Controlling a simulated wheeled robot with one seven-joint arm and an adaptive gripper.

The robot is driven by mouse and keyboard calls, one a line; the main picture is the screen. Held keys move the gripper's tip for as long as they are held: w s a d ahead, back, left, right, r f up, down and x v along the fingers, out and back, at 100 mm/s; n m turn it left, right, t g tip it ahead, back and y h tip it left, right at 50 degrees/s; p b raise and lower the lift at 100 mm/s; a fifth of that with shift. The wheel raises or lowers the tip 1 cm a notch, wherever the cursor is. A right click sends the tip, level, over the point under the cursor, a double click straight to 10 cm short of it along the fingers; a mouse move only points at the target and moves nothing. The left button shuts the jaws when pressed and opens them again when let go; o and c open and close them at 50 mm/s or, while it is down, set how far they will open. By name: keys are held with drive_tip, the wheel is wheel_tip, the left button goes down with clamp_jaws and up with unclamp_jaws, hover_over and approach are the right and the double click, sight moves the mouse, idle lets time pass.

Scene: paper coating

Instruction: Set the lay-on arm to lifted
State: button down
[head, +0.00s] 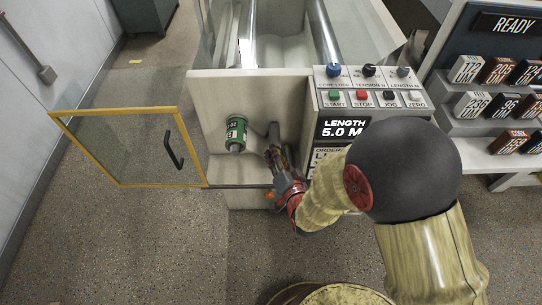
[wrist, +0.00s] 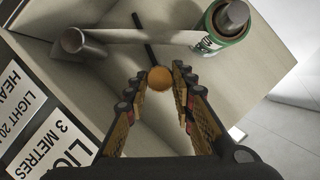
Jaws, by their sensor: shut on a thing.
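The lay-on arm (wrist: 130,36) shows in the wrist view as a pale bar running from a grey round pivot (wrist: 72,41) to the side of a green-labelled core (wrist: 228,22). I cannot tell whether it touches the core. A thin black rod (wrist: 143,30) ends in an orange ball knob (wrist: 160,78). My gripper (wrist: 159,80) has its fingers on both sides of the knob and is shut on it. In the head view my gripper (head: 274,156) is at the machine's front, right of the green core (head: 236,132), and hides the knob.
A yellow-framed clear door (head: 128,150) with a black handle stands open at left. The control panel (head: 368,88) with knobs, buttons and a "LENGTH 5.0 M" display is close right of my gripper. A rack of labelled boxes (head: 500,105) stands farther right. Floor is clear at front left.

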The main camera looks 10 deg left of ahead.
drive_tip(key=shift+d+f, duration=0.15)
drive_tip(key=shift+d, duration=0.2)
drive_tip(key=c, duration=1.8)
unclamp_jaws()
drive_tip(key=shift+o, duration=0.2)
drive_tip(key=v, duration=1.2)
drive_tip(key=shift+w, duration=0.1)
